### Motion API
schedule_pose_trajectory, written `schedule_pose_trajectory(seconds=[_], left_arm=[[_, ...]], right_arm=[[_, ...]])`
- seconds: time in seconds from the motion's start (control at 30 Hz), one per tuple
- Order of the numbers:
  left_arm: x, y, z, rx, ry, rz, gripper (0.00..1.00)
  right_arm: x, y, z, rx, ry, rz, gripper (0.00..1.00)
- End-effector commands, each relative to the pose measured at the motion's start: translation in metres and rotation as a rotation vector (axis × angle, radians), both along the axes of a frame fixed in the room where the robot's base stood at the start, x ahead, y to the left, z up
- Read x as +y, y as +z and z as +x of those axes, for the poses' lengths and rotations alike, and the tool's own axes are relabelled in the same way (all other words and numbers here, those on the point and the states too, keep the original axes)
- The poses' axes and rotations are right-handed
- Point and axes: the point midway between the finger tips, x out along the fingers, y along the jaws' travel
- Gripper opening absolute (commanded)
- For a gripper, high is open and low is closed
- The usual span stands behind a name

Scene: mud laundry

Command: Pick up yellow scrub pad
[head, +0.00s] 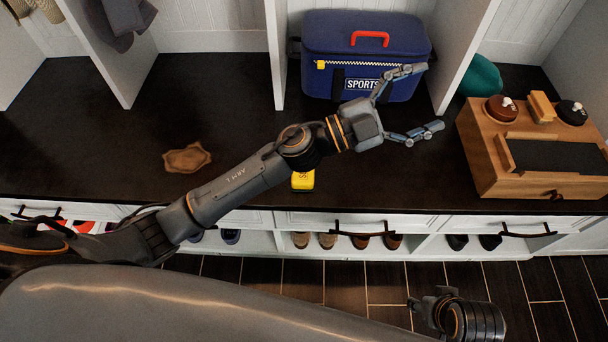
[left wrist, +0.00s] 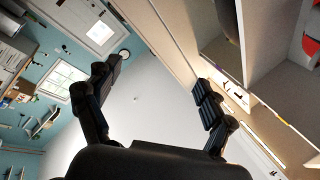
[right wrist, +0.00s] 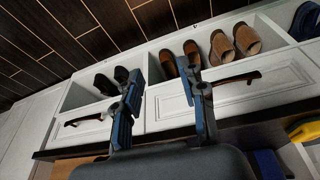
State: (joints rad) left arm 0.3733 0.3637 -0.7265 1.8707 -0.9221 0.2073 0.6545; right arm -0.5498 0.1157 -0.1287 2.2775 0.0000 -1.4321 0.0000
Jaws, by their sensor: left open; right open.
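The yellow scrub pad (head: 303,182) lies on the dark bench top (head: 90,120) near its front edge. My left forearm passes over it in the head view and hides its upper part. A yellow thing that looks like this pad (right wrist: 306,130) shows at the right edge of the right wrist view. My left gripper (head: 432,98) is open and empty, up and right of the pad, in front of the blue bag. Its open fingers also show in the left wrist view (left wrist: 158,80). My right gripper (head: 428,308) is low in front of the bench, open and empty (right wrist: 165,85).
A blue sports bag (head: 400,45) stands in the middle cubby. A wooden shoe-care box (head: 480,150) with tins and a brush stands at right. A brown crumpled piece (head: 187,158) lies at left. Drawers (right wrist: 235,92) and shoes are below; the bench's left side is mostly clear.

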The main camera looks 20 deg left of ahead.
Motion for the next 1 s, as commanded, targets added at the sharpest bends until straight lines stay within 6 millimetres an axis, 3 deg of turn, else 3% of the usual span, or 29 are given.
schedule_pose_trajectory(seconds=[0.03, 0.13, 0.27, 0.37, 0.4, 0.47, 0.6, 0.7, 0.87, 1.0], left_arm=[[-0.019, -0.003, -0.016, -0.088, -0.122, 0.094, 0.83], [-0.042, -0.028, -0.05, -0.204, -0.356, 0.315, 0.83], [-0.032, -0.088, -0.072, -0.27, -0.598, 0.689, 0.83], [0.008, -0.138, -0.065, -0.249, -0.713, 1.026, 0.83], [0.03, -0.153, -0.058, -0.224, -0.738, 1.164, 0.83], [0.068, -0.171, -0.044, -0.17, -0.75, 1.361, 0.83], [0.149, -0.182, -0.014, -0.023, -0.708, 1.722, 0.83], [0.187, -0.178, -0.001, 0.064, -0.661, 1.871, 0.83], [0.208, -0.182, 0.005, 0.119, -0.633, 1.952, 0.83], [0.209, -0.208, 0.004, 0.12, -0.637, 1.951, 0.83]], right_arm=[[0.0, -0.001, 0.0, -0.004, 0.0, 0.0, 0.41], [-0.001, 0.003, -0.002, -0.008, -0.001, 0.001, 0.41], [-0.001, 0.008, -0.004, -0.013, -0.001, 0.001, 0.41], [-0.001, 0.011, -0.006, -0.016, -0.002, 0.0, 0.41], [-0.002, 0.013, -0.007, -0.018, -0.002, 0.001, 0.41], [-0.002, 0.015, -0.009, -0.019, -0.002, 0.001, 0.41], [-0.002, 0.019, -0.011, -0.023, -0.002, 0.001, 0.41], [-0.003, 0.022, -0.012, -0.024, -0.003, 0.001, 0.41], [-0.003, 0.021, -0.013, -0.024, -0.003, 0.001, 0.41], [-0.003, 0.016, -0.013, -0.024, -0.003, 0.001, 0.41]])
